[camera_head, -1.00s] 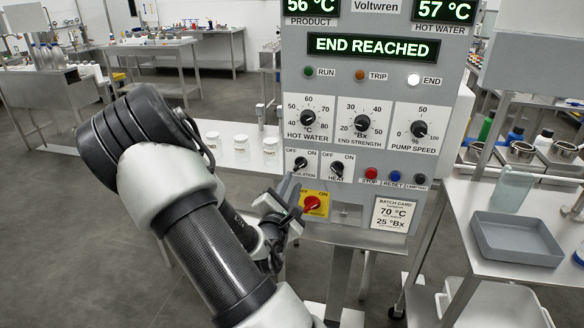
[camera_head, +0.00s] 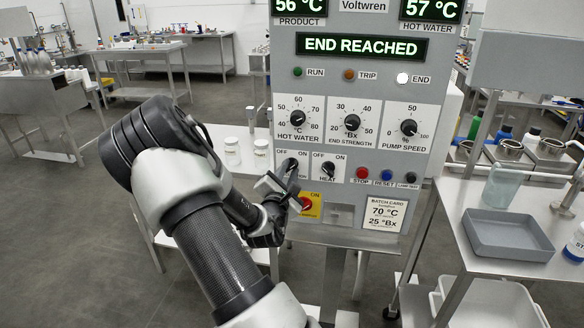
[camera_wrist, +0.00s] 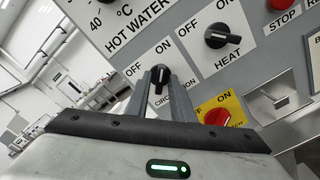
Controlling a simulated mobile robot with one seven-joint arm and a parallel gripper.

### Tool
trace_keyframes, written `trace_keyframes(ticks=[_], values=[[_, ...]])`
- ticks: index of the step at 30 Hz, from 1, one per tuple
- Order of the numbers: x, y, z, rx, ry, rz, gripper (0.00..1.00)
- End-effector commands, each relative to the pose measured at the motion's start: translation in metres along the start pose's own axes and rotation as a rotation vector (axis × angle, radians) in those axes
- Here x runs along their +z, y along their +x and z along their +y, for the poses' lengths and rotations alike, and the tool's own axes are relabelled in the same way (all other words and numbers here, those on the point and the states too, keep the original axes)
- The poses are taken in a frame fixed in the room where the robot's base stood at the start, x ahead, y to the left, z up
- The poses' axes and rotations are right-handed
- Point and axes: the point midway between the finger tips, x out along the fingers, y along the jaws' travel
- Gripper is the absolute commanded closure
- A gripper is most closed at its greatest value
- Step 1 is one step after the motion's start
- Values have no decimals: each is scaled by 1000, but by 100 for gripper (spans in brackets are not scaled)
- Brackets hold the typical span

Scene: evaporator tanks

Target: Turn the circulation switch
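The circulation switch (camera_wrist: 160,76) is a black knob on the grey panel, below the hot water dial. In the wrist view its pointer stands upright in the tilted picture, on the side of the ON mark. My gripper (camera_wrist: 162,88) has one finger on each side of this knob, with a gap between them. Whether the fingers touch the knob is not clear. In the head view my gripper (camera_head: 286,180) reaches up to the switch from below and partly hides it and its label.
The heat switch (camera_head: 329,168) is close to the right. A red knob on a yellow plate (camera_head: 310,206) sits just below my gripper. The display (camera_head: 362,47) reads END REACHED and the END lamp (camera_head: 402,78) is lit. A table with a grey tray (camera_head: 507,233) stands at the right.

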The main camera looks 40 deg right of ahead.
Motion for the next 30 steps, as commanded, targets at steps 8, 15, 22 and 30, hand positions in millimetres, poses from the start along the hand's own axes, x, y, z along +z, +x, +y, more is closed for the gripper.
trace_keyframes(ticks=[8,15,22,30], values=[[0,0,0,0,0,0,100],[0,-1,1,0,-54,2,100],[0,0,0,-1,-183,-1,100],[0,-1,2,2,-271,2,100]])
